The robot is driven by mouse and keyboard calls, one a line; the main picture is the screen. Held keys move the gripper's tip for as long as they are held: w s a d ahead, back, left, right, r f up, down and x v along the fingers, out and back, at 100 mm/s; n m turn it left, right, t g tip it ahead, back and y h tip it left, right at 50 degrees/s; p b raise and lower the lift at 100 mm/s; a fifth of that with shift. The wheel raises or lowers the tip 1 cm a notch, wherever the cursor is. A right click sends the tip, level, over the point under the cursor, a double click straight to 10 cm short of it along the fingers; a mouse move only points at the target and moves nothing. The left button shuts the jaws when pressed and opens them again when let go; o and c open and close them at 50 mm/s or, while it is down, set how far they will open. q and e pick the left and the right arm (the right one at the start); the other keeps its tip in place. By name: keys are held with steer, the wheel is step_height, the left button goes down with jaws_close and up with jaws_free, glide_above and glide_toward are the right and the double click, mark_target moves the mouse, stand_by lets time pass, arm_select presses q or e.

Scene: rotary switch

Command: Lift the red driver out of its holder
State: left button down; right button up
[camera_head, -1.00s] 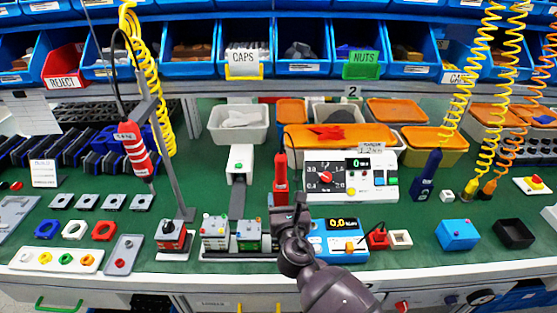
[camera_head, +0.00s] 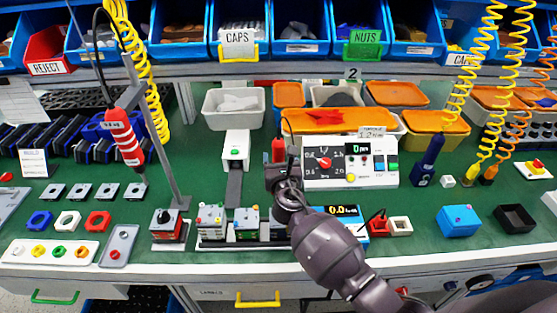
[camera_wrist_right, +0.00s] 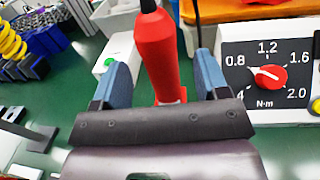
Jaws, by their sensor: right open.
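The red driver (camera_head: 278,149) stands upright beside the white control box, with a dark cable at its top. My right gripper (camera_head: 283,178) is in front of it and hides its lower part and its holder in the head view. In the right wrist view the red driver (camera_wrist_right: 157,55) stands between the two spread blue-grey fingers of my right gripper (camera_wrist_right: 160,80). Gaps show on both sides of it, so the gripper is open around it. My left gripper is not in view.
The control box (camera_head: 350,165) with a red dial stands just right of the driver. A white dispenser (camera_head: 236,150) stands to its left. A blue scale (camera_head: 349,212) lies partly behind my right arm. Another red driver (camera_head: 125,137) hangs at the left.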

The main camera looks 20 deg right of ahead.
steer(key=shift+w+d, duration=0.2)
steer(key=shift+w, duration=0.6)
steer(key=shift+w+d, duration=0.15)
steer(key=shift+w, duration=0.6)
jaws_close()
step_height(320, 180, up, 12)
steer(key=p, duration=0.5)
steer(key=shift+r, duration=0.1)
step_height(320, 180, up, 8)
steer(key=p, duration=0.1)
